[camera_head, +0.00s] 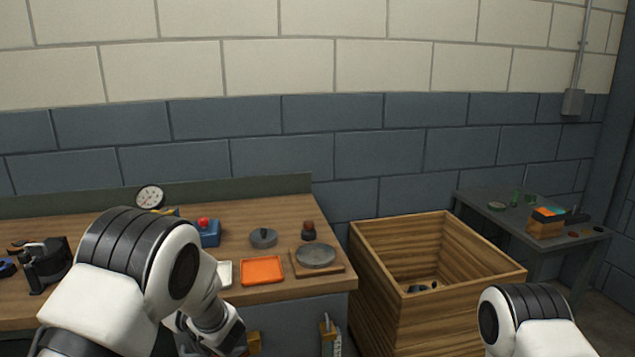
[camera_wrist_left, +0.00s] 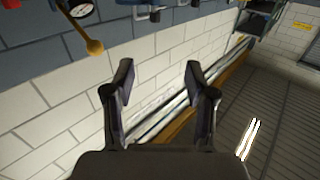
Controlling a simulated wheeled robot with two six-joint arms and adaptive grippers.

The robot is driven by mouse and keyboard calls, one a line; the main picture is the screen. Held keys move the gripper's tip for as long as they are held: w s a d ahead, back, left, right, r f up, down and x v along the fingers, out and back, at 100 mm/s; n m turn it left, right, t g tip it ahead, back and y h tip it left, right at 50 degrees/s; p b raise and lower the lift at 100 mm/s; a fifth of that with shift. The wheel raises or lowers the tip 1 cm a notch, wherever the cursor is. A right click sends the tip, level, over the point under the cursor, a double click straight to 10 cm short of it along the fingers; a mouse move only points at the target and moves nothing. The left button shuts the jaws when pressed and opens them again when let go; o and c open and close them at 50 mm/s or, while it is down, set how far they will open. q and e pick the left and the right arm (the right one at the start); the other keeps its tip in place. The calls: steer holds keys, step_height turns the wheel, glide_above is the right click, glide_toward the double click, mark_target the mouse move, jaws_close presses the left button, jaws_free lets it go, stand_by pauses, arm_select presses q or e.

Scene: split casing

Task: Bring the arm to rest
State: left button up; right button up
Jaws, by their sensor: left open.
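My left arm (camera_head: 135,265) comes in from the lower left and bends down in front of the workbench. Its gripper is not clearly visible in the head view. In the left wrist view my left gripper (camera_wrist_left: 159,75) has its two fingers spread apart with nothing between them. My right arm (camera_head: 530,320) shows only as a joint at the lower right, and its gripper is out of frame. On the bench (camera_head: 225,295) a round grey disc (camera_head: 316,255) rests on a wooden board, and a grey knobbed disc (camera_head: 263,238) sits to its left.
An orange tray (camera_head: 262,270) lies near the bench's front edge. A dial gauge (camera_head: 150,197) and a blue box (camera_head: 208,233) stand behind. A wooden crate (camera_head: 392,295) with dark items inside stands right of the bench. A grey side table (camera_head: 480,206) holds small parts.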

arm_select(q)
steer(key=s+a+f+m+h, duration=0.1)
steer(key=s+a+f, duration=0.1)
steer(key=f, duration=0.3)
steer(key=s+a+f+m+h, duration=0.1)
steer(key=a+f+m, duration=0.1)
steer(key=f, duration=0.4)
steer(key=s+d+f+m+g+h, duration=0.2)
steer(key=s+f+m+h, duration=0.35)
steer(key=s+f, duration=0.85)
steer(key=s+d+f+m+g+h, duration=0.1)
steer(key=s+d+f+g+h, duration=0.1)
steer(key=s, duration=0.5)
steer(key=s+d+f+g+h, duration=0.2)
steer(key=s+d, duration=0.3)
steer(key=s, duration=0.3)
steer(key=s+d+f+m+g+h, duration=0.1)
steer(key=s+d+f+g+h, duration=0.2)
steer(key=s, duration=0.4)
steer(key=shift+s+d+m+h, duration=0.3)
steer(key=shift+m+h, duration=0.05)
steer(key=shift+h, duration=0.3)
steer(key=shift+f, duration=0.1)
